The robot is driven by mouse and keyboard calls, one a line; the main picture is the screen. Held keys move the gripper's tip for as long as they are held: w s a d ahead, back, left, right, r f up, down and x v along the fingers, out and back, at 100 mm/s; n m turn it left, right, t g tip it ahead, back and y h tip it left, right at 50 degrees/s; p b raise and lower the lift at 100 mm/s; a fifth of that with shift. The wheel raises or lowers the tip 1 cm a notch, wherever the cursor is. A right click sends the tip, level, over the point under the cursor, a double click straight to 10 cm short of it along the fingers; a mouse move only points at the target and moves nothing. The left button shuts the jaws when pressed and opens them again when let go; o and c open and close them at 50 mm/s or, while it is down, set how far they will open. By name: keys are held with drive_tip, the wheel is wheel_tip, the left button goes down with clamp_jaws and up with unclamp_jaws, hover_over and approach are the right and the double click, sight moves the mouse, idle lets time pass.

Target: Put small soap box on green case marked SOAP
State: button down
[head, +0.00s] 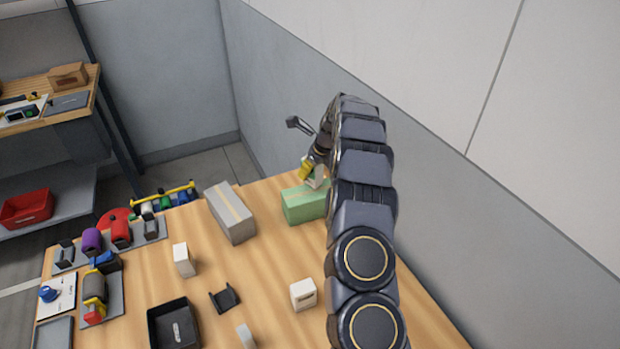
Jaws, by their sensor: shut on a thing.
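The green case (301,206) stands on the wooden table at the back right, partly hidden behind my arm. My gripper (308,174), with yellow showing at its fingers, is over the case. It is shut on a small whitish box (316,182), mostly hidden by the gripper and arm. The box is right at the top of the case; I cannot tell whether it touches it. No marking is readable on the case or the held box from here.
A grey carton (230,213) stands left of the green case. White boxes (183,260) (303,294), a black holder (224,298) and a black tray (173,326) are on the table (265,265). A wall (420,170) rises close on the right.

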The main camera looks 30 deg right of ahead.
sight(310, 179)
drive_tip(key=shift+f, duration=1.45)
drive_tip(key=shift+f, duration=0.1)
drive_tip(key=c, duration=0.8)
unclamp_jaws()
